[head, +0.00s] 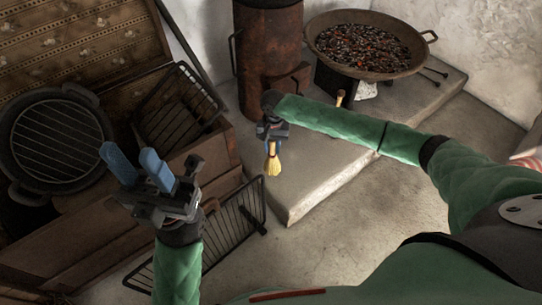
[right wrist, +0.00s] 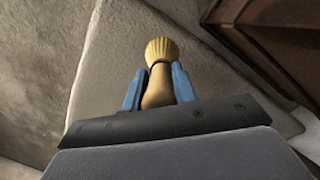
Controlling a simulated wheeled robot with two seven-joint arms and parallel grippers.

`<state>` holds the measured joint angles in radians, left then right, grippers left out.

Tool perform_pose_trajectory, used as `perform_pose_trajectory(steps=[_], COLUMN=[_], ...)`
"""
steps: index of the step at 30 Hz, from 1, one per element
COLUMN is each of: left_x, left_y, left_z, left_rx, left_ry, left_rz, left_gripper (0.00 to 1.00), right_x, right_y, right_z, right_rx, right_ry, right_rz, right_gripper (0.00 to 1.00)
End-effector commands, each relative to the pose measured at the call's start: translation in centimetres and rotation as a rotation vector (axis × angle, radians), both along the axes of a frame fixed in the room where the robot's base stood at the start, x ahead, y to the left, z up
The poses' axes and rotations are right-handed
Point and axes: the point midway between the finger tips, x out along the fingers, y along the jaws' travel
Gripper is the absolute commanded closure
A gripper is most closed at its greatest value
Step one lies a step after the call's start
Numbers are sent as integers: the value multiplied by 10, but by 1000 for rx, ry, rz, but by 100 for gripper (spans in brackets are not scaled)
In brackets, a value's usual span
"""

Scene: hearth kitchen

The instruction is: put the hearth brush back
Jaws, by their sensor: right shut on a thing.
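The hearth brush (head: 272,165) has pale yellow bristles and hangs bristles-down from my right gripper (head: 271,146), above the front left part of the stone hearth slab. In the right wrist view the brush (right wrist: 160,50) shows its bristle head and tan wooden neck between the two blue fingers of the right gripper (right wrist: 160,85), which is shut on it. The rest of its handle is hidden. My left gripper (head: 137,160) is at the lower left, over the wooden chest, its blue fingers apart and empty.
A rusty cylindrical stove (head: 268,60) and a wide pan of embers (head: 420,68) stand at the back. A wooden-tipped handle (head: 340,98) shows behind my right arm. The chest (head: 95,245) holds a round grill pot (head: 50,140); a wire rack (head: 235,225) leans beside it.

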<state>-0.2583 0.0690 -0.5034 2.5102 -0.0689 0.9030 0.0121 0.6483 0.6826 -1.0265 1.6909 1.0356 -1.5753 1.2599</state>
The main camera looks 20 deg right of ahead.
Motion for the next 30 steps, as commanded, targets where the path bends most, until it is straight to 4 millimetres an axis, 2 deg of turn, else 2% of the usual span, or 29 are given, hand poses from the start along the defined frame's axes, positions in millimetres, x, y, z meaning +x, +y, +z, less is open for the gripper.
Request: perform_pose_trajectory(steps=[5, 13, 26, 27, 30], left_x=[0, 1, 2, 1, 1], left_y=[0, -5, -6, -5, -5], left_z=[-5, -24, -20, -21, -21], left_rx=[5, 33, 39, 38, 37], left_ry=[2, 10, 13, 12, 11], left_rz=[2, 15, 13, 13, 13], left_gripper=[64, 64, 64, 64, 64], right_x=[2, 2, 1, 1, 1], right_y=[5, 4, 4, 4, 4], right_z=[-7, -40, -43, -44, -44], right_rx=[0, 0, 1, 1, 1], right_ry=[-1, -1, 0, 0, -1], right_rz=[0, 0, 1, 1, 1], right_gripper=[99, 99, 99, 67, 51])
